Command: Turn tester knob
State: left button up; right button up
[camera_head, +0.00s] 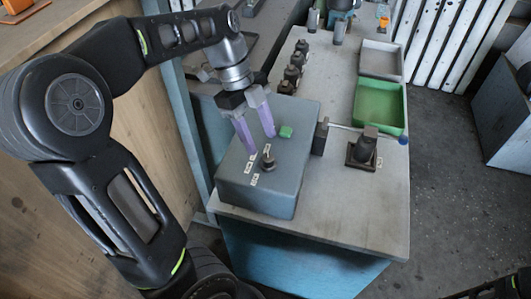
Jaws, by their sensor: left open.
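The tester (254,196) is a blue-grey box on the near left part of the workbench. Its dark round knob (268,162) sits on the sloped top face, with small white labels around it. A green button (286,132) is on the same face, farther back. My left gripper (259,142) points down over the tester with its two purple fingers apart and nothing between them. The fingertips are just behind the knob and left of the green button. I cannot tell whether they touch the box. My right gripper is not in view.
A lever with a blue ball end (403,140) sticks out right of the tester. A green tray (380,106) and a grey tray (381,59) lie farther back. Several dark parts stand in a row (293,68). The front right bench top is clear.

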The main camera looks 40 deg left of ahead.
aim_at(268, 157)
pick_arm(q)
jog(key=p+x, duration=0.1)
jog(key=x, duration=0.4)
grip_shut()
dwell(0.5)
